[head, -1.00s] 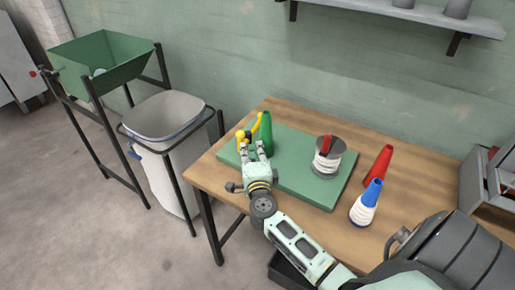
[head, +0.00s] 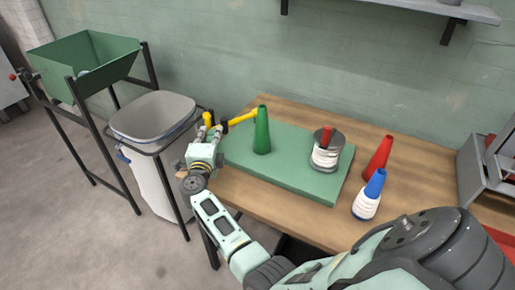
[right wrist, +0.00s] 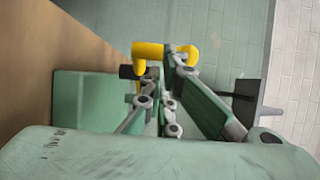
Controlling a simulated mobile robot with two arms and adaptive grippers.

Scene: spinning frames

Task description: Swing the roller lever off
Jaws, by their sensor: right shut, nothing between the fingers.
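The yellow roller lever (head: 241,118) stands at the back left of the green base board (head: 300,183). Its arm reaches left from near the top of the green cone (head: 262,132), and its yellow roller end (head: 209,118) is out past the board's left edge. In the right wrist view the lever (right wrist: 150,50) shows just beyond the fingers. My right gripper (head: 208,131) is shut and empty close by the roller end; I cannot tell whether it touches. A spool (head: 325,157) with white thread and a red piece sits on the board's right part. My left gripper is not in view.
A red cone (head: 379,158) and a blue cone with white thread (head: 368,197) stand on the wooden table (head: 412,174) right of the board. A lined bin (head: 153,117) and a green hopper (head: 85,65) stand left. A shelf (head: 440,10) hangs behind.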

